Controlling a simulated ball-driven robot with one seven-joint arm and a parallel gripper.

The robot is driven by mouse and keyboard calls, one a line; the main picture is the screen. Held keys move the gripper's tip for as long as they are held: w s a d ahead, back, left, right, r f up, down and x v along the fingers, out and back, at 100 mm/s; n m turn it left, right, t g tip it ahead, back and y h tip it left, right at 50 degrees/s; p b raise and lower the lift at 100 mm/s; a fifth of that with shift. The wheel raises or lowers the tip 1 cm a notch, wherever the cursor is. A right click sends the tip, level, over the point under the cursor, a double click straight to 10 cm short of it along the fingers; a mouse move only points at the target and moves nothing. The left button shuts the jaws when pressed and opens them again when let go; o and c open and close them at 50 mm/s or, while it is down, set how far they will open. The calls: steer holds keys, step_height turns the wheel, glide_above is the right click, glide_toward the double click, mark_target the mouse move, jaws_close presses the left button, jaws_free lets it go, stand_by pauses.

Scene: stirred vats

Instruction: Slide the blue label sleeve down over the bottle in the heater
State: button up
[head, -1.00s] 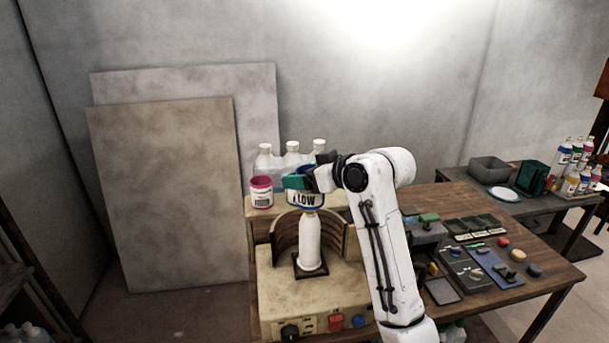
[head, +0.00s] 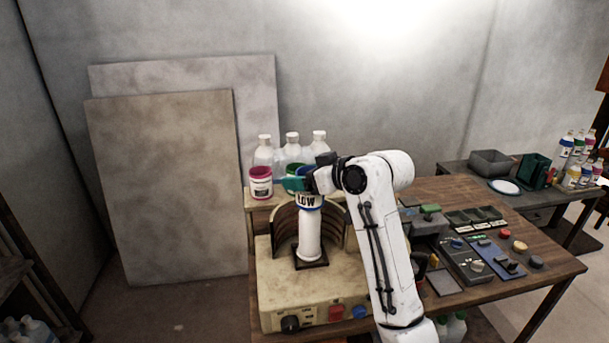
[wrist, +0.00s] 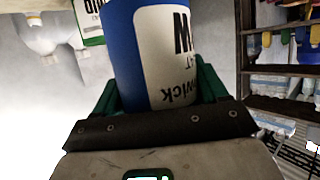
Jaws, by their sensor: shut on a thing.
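The blue label sleeve (head: 307,202) has a white panel with dark letters and sits upright at the top of the white bottle (head: 309,235). The bottle's neck is hidden behind or inside the sleeve; its body shows below. The bottle stands upright on a dark square pad in the cream heater (head: 280,287), before a curved brown wall. My gripper (head: 297,184) is shut on the sleeve. In the wrist view the sleeve (wrist: 180,55) fills the space between my green fingers (wrist: 158,92), and the bottle cannot be made out.
A pink-banded sleeve (head: 261,182) and several clear bottles (head: 292,145) stand on the ledge behind the heater. A red button (head: 336,313) and a dark knob (head: 290,324) are on its front. The wooden table to the right holds small trays and control boxes.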

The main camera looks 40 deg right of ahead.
mark_target(318, 229)
steer(key=shift+f+b, duration=4.1)
steer(key=shift+f, duration=3.25)
steer(key=o, duration=0.7)
steer(key=shift+s, duration=0.1)
steer(key=v, duration=0.7)
steer(key=shift+s, duration=0.2)
